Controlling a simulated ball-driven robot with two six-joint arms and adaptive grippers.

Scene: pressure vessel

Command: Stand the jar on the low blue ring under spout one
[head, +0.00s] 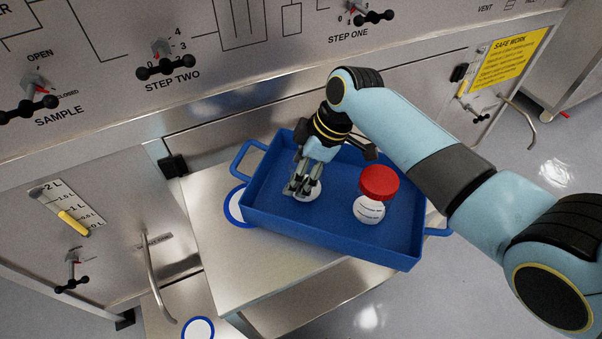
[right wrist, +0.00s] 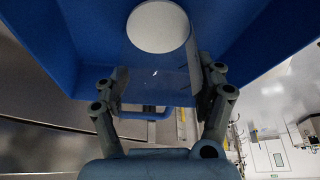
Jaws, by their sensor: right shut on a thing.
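My right gripper (head: 303,186) reaches down into the blue tray (head: 268,228) and is shut on a clear jar. The jar is hard to see in the head view, where a white disc (head: 312,192) shows at the fingertips. In the right wrist view the see-through jar (right wrist: 160,72) is between the fingers (right wrist: 162,88), with a white disc (right wrist: 158,26) beyond it. I cannot tell whether the jar touches the tray floor. The low blue ring (head: 185,331) lies on the lower surface at the bottom left. My left gripper is not in view.
A jar with a red lid (head: 379,182) stands in the tray, right of my gripper. Another blue ring (head: 229,206) is partly hidden by the tray on the steel table (head: 225,270). A door handle (head: 153,275) and a valve (head: 73,284) stick out at left.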

